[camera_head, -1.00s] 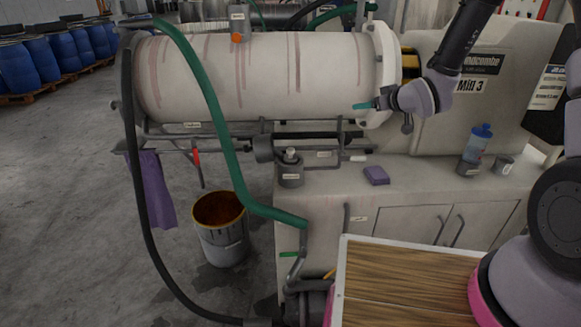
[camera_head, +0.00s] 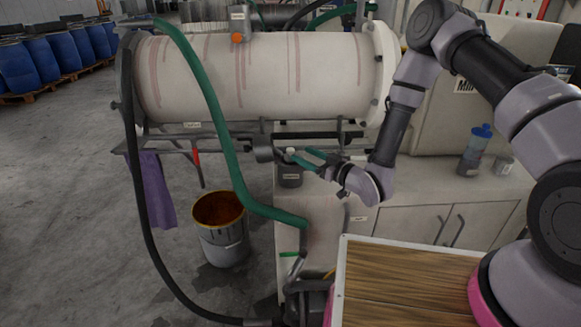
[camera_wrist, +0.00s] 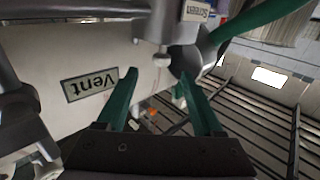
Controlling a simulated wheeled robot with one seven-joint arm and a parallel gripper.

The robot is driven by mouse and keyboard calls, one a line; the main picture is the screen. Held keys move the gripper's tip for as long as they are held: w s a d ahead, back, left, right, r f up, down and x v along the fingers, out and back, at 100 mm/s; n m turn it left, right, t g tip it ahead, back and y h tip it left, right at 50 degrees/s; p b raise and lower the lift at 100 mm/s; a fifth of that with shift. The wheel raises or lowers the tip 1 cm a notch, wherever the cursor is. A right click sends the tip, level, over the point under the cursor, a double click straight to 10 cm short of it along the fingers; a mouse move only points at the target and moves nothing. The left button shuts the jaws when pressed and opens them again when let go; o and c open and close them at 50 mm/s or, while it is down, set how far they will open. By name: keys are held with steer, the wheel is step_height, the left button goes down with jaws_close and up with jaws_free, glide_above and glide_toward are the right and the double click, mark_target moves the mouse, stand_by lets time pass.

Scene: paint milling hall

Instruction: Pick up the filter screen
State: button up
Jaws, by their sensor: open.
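A tag reading "Screen" (camera_wrist: 195,10) hangs at the top edge of the wrist view, on a grey part with a rounded knob (camera_wrist: 163,58). In the head view a small grey canister with a pale knob (camera_head: 290,177) stands at the counter's left end; its label is too small to read there, and it seems to be this part. My gripper (camera_head: 298,158) is open with its green fingers at the knob's height, close to it. In the wrist view the knob shows between and beyond the fingertips (camera_wrist: 159,75). I cannot tell if they touch.
The large pale mill cylinder (camera_head: 260,75) and its rails lie just behind. A "Vent" label (camera_wrist: 90,85) shows in the wrist view. A green hose (camera_head: 222,135) runs left of the canister. A bottle (camera_head: 474,150) and mug (camera_head: 503,166) stand right. A bucket (camera_head: 222,238) is on the floor.

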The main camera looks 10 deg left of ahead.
mark_target(291, 149)
steer(key=x, duration=0.6)
steer(key=shift+w+a+f, duration=0.1)
steer(key=shift+a, duration=0.1)
jaws_close()
stand_by(1.3)
